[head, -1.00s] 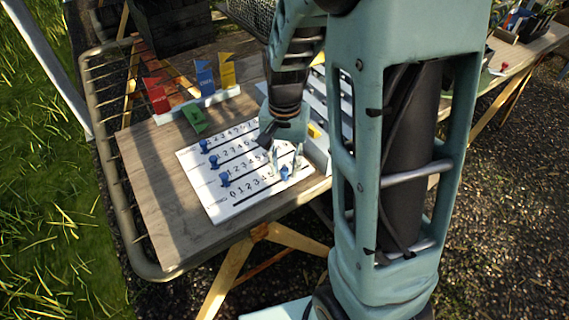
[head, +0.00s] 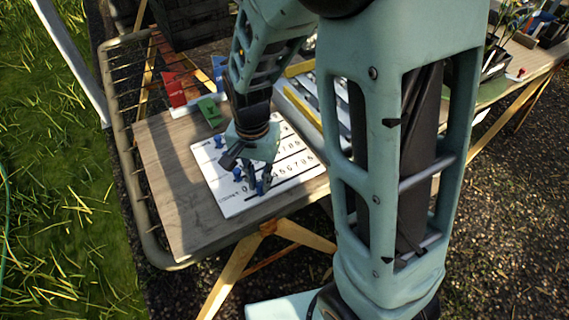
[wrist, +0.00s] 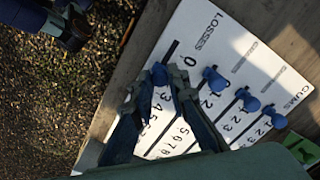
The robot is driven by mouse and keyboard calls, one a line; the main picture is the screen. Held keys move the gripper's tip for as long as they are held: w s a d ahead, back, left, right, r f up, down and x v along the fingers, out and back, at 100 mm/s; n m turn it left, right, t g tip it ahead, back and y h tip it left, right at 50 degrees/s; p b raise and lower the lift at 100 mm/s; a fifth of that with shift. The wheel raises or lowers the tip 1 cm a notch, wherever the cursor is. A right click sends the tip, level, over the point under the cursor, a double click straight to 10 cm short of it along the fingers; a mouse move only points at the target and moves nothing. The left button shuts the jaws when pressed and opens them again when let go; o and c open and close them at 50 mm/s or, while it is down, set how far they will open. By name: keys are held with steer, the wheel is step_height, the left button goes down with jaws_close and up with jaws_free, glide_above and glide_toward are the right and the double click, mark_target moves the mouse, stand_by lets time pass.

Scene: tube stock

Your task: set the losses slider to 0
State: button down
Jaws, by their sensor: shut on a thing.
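The white slider board (head: 232,205) lies on the wooden table, with several numbered rows and blue knobs. The losses row is nearest the table's front edge in the head view; its LOSSES label (wrist: 207,30) shows in the wrist view. My gripper (head: 257,188) is shut on the blue losses knob (wrist: 159,75). Its fingers (wrist: 161,88) stand on both sides of the knob. The knob is close to the printed 0 (wrist: 165,59), with a short piece of black track (wrist: 171,48) bare beyond it. The digits between 0 and 3 are hidden.
Other blue knobs (wrist: 211,75) (wrist: 244,94) stand at the low ends of their rows. A metal rail (head: 128,190) runs along the table's left side. Bare wood lies left of the board.

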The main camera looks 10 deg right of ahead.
mark_target(248, 199)
steer(key=shift+s+a, duration=0.25)
steer(key=shift+a, duration=0.6)
steer(key=shift+s+a, duration=0.25)
steer(key=shift+a, duration=0.55)
steer(key=c, duration=1.8)
jaws_free()
steer(key=shift+c, duration=0.2)
steer(key=shift+r, duration=0.1)
step_height(248, 199, up, 12)
